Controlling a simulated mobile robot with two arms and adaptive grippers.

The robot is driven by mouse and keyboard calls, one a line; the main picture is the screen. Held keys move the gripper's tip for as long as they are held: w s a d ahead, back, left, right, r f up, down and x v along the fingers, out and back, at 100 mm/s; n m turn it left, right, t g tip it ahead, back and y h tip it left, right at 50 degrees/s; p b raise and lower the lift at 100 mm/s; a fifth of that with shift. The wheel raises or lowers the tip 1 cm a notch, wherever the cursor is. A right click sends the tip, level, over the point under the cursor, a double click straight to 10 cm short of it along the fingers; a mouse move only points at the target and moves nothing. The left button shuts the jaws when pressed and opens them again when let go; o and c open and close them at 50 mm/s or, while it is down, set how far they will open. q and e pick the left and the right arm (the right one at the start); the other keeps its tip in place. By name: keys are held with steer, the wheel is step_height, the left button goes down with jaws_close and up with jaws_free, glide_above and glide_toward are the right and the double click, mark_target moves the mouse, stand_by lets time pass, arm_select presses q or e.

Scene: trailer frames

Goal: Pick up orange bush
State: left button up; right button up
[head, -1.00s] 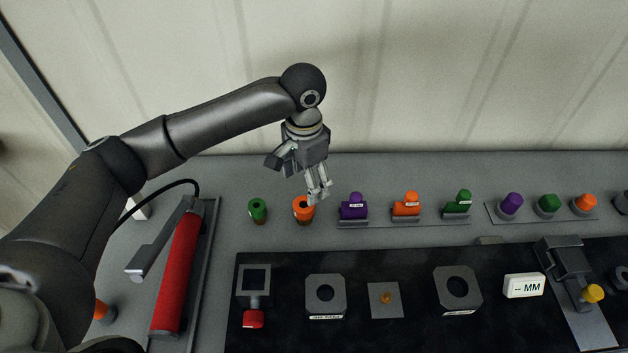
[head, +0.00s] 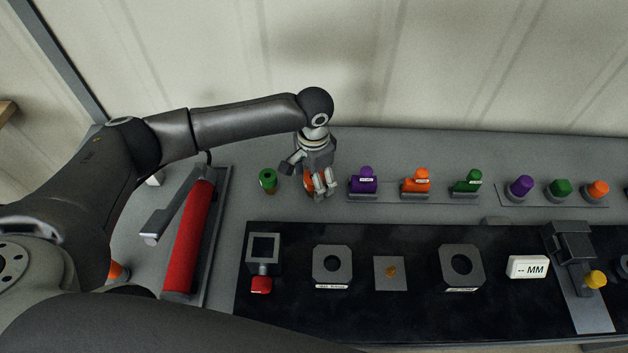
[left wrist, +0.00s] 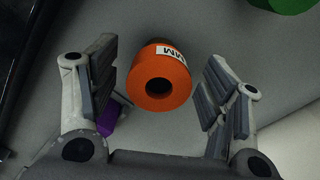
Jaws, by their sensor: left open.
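The orange bush (left wrist: 160,80) is a short ring with a dark central hole and a white label on its side. My right gripper is not in view.
A green bush (head: 268,180) stands just left of the gripper. A purple piece (head: 363,182) in a holder is close on the right. A red cylinder (head: 189,240) lies farther left. A black mat (head: 420,315) with gauge blocks lies in front.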

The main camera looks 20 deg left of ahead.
arm_select(q)
steer(key=c, duration=1.3)
steer(key=shift+o, duration=0.2)
